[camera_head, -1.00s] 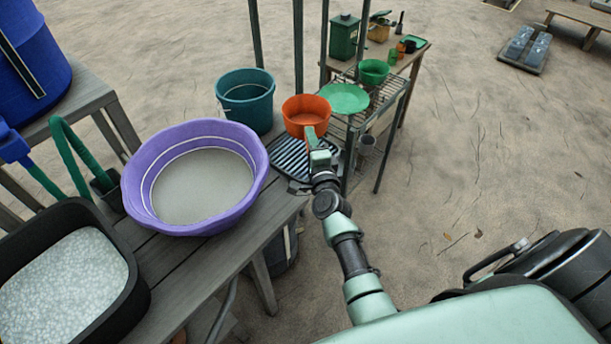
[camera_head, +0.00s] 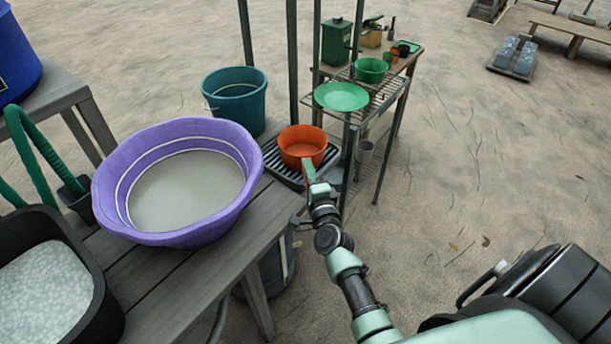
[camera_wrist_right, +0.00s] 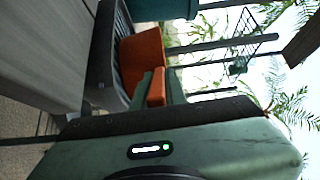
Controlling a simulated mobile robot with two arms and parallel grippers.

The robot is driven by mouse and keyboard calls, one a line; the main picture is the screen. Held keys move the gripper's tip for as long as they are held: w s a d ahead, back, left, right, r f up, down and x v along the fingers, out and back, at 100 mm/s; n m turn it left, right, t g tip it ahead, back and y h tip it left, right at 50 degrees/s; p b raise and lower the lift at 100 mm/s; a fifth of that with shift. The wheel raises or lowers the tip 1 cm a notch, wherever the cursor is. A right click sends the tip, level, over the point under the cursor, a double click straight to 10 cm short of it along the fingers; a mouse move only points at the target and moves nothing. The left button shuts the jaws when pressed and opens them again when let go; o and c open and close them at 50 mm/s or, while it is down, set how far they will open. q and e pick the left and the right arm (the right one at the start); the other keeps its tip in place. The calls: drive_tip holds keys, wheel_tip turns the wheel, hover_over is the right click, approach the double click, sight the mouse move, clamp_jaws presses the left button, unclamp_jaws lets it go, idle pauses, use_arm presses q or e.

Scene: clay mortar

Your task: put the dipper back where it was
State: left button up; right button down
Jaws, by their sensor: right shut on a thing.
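The dipper (camera_head: 302,146) is an orange round pot with a short handle. In the head view it is upright at the black ribbed drain tray (camera_head: 275,160) on the bench's right end. It appears to rest on the tray. My right gripper (camera_head: 311,178) is shut on the dipper's handle at the near side. In the right wrist view the orange dipper (camera_wrist_right: 143,58) shows beside the dark tray (camera_wrist_right: 108,45), with its handle between my fingers (camera_wrist_right: 157,88). My left gripper is not in view.
A purple basin (camera_head: 240,205) of grey water fills the bench middle. A teal bucket (camera_head: 236,97) stands behind the tray. A wire shelf with a green plate (camera_head: 341,96) and green bowl (camera_head: 371,70) stands close right of the dipper. A black tub (camera_head: 85,290) is front left.

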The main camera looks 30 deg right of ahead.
drive_tip(key=shift+r, duration=0.15)
drive_tip(key=shift+s+f, duration=0.15)
drive_tip(key=shift+f, duration=0.05)
drive_tip(key=c, duration=1.5)
unclamp_jaws()
drive_tip(key=shift+o, duration=0.2)
drive_tip(key=shift+r, duration=0.1)
